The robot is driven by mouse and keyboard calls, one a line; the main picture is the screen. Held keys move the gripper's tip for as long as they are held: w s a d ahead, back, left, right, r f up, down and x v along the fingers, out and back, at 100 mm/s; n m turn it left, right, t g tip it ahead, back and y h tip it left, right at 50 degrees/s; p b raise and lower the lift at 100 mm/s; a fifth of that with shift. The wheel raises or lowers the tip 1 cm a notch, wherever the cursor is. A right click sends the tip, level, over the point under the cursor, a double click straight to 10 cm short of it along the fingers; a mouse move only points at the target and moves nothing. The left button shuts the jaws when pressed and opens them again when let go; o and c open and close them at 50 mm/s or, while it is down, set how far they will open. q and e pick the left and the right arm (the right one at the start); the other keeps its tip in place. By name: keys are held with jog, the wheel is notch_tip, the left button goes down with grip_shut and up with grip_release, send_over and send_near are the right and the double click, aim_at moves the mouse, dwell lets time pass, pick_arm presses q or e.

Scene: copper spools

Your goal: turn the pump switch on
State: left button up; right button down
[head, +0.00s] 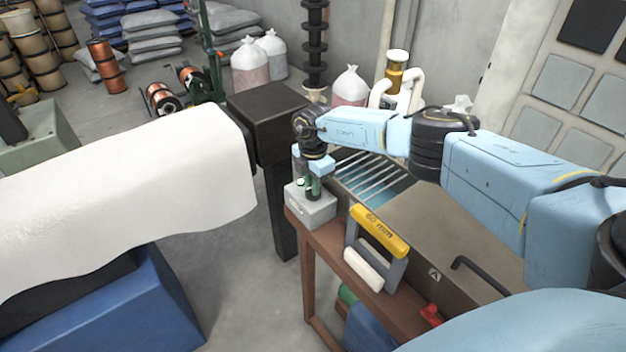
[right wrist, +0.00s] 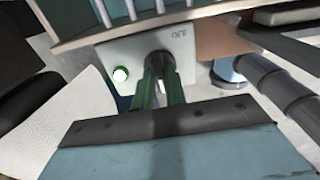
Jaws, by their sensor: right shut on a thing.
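The pump switch is a light grey box (head: 311,206) on the corner of a brown table in the head view. My right gripper (head: 314,192) points down at the box. In the right wrist view its green fingers (right wrist: 161,80) are shut on the dark knob, which they partly hide. My left gripper is not in view.
A metal trough with bars (head: 375,180) lies behind. A white-covered roll (head: 120,195) fills the left. Copper spools (head: 106,65) and sacks stand farther back.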

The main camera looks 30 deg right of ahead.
jog(key=shift+w+d+r, duration=0.1)
dwell(0.4)
jog(key=c, duration=1.4)
grip_release()
jog(key=shift+c, duration=0.2)
notch_tip(320, 180, up, 13)
jog(key=shift+r+b, duration=0.15)
jog(key=shift+b, duration=0.15)
